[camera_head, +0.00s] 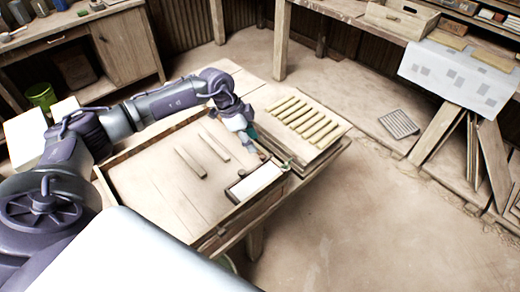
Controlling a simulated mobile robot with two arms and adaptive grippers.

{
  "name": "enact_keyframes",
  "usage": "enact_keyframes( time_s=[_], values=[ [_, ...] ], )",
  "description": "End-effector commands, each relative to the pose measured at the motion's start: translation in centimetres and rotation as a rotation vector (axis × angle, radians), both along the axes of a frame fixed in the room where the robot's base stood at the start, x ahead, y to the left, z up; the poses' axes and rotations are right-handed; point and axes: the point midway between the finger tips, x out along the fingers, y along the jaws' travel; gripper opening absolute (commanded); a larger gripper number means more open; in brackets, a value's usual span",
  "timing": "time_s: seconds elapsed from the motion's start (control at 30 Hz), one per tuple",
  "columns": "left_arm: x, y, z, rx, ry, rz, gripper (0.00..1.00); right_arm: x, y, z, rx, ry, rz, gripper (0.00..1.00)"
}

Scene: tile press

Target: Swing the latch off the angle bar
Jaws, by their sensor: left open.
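My left arm reaches in from the left, and my left gripper (258,148) hangs open over the back right part of the wooden work table. Its fingertips are small and close to the far end of a tray with a pale filling (254,183). Small dark fittings show at the right edge of that tray, close to the gripper, but I cannot tell which is the latch. Two thin bars (190,162) lie apart on the table top to the left of the gripper; I cannot tell whether either is the angle bar. My right gripper is out of view.
A board with a row of several yellowish strips (303,121) lies right of the gripper. The bare table top (150,195) is clear at front left. A grey grate (398,124) lies on the floor.

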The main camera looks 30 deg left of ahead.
Motion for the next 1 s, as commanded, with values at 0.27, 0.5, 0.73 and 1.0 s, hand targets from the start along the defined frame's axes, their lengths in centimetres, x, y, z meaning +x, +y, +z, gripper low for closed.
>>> enact_keyframes(
  time_s=[0.27,0.5,0.73,1.0],
  values=[
    [0.8,-1.8,-4.5,-0.003,0.002,0.000,0.45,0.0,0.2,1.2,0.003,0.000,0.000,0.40],
    [1.0,-2.3,-6.0,-0.002,-0.001,-0.002,0.45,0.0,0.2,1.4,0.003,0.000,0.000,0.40],
    [1.1,-2.3,-6.1,-0.002,-0.001,-0.002,0.45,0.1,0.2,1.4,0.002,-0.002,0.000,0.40],
    [1.1,-2.3,-6.1,-0.002,0.000,-0.001,0.03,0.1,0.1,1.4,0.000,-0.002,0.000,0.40]
  ],
)
